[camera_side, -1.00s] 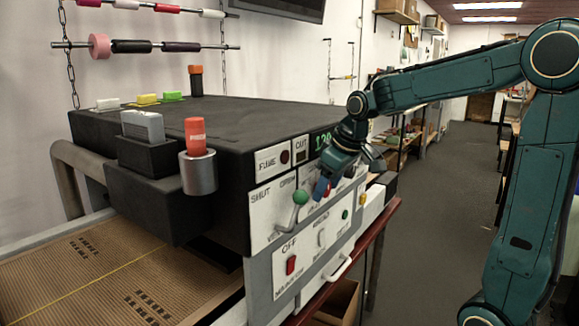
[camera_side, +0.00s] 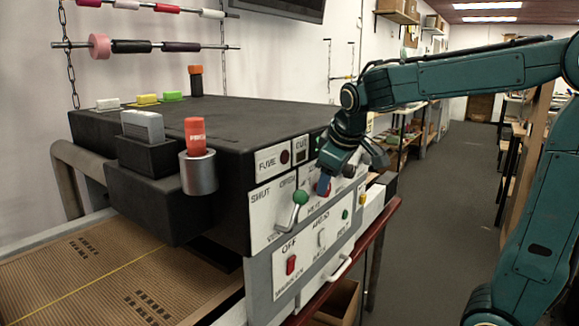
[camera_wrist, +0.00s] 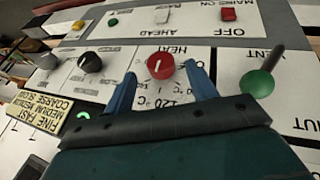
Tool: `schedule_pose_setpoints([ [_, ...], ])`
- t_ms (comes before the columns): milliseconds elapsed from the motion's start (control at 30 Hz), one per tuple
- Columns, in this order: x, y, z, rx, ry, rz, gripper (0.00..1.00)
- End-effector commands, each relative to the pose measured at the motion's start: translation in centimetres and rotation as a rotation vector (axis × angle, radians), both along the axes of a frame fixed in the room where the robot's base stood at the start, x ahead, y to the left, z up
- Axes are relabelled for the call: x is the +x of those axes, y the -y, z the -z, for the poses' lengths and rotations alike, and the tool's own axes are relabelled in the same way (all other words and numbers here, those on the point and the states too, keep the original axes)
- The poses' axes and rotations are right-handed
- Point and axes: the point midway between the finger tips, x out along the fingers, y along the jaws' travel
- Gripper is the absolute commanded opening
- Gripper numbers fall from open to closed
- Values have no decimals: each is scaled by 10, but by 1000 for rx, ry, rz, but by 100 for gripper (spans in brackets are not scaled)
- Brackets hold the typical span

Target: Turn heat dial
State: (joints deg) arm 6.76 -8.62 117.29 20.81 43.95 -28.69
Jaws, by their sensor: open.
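The heat dial (camera_wrist: 161,66) is a round red knob with a white pointer line, under the word HEAT on a white panel in the wrist view. My gripper (camera_wrist: 163,72) is open, with one blue finger on each side of the dial. Whether the fingers touch it I cannot tell. In the side view my gripper (camera_side: 323,186) is at the front panel of the black machine (camera_side: 230,125), and its fingers and wrist largely hide the dial.
A green-ended lever (camera_wrist: 256,83) stands out close beside my gripper; it also shows in the side view (camera_side: 300,197). A black knob (camera_wrist: 90,62) is on the other side. A red switch (camera_side: 291,264) sits lower on the panel. The aisle is clear.

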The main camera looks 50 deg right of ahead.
Motion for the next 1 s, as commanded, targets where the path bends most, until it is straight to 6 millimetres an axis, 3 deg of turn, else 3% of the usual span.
schedule_pose_setpoints([
  [600, -31, -26, -73, 0, 2, -3, 57],
  [833, -39, -32, -90, 4, 2, -2, 57],
  [1000, -50, -35, -82, 19, 15, -3, 57],
])
